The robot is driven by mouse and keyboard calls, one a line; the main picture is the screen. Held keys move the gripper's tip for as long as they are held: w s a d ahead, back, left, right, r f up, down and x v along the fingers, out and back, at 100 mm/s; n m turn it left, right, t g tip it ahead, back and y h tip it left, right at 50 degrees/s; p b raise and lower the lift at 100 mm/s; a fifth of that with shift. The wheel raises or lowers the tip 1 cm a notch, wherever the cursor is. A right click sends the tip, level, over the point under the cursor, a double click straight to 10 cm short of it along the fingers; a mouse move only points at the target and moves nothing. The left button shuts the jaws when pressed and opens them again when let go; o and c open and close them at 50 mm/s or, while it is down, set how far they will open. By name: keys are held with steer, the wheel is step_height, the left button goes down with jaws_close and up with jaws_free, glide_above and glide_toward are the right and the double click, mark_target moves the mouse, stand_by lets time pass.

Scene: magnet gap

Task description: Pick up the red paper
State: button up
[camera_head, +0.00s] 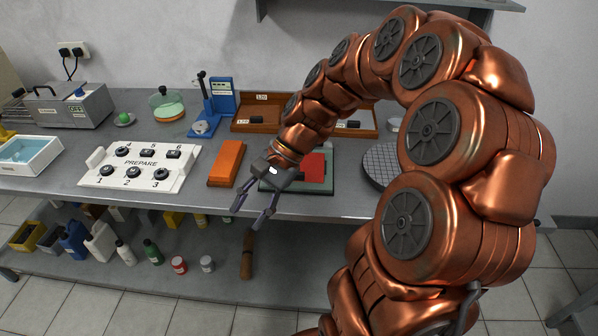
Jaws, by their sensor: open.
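The red paper (314,170) lies on a dark green board (322,186) on the grey workbench, right of the picture's middle. Its left part is hidden behind my wrist. My gripper (252,217) is open and empty, pointing down and to the left. Its fingertips appear in front of the bench's front edge, to the lower left of the red paper and apart from it.
An orange block (227,163) lies just left of the board, and a white PREPARE tray (137,167) with several black knobs further left. A dark round disc (380,165) sits to the right. A wooden tray (257,125) stands behind.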

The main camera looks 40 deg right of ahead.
steer(key=w+d+f+m+t+b, duration=0.1)
steer(key=w+d+f+m+t, duration=0.1)
steer(key=d, duration=0.6)
steer(key=w+d+f+m+t+y, duration=0.1)
steer(key=w+d+f+m+t, duration=0.2)
steer(key=d+m, duration=0.4)
steer(key=w+d+f+m+t+y+b, duration=0.1)
steer(key=d+m+t, duration=0.3)
steer(key=d, duration=0.6)
steer(key=shift+w+f+m+b, duration=0.35)
steer(key=shift+w+f+m, duration=0.25)
steer(key=shift+w+f, duration=0.15)
steer(key=shift+p+x, duration=0.8)
steer(key=shift+x, duration=3)
jaws_close()
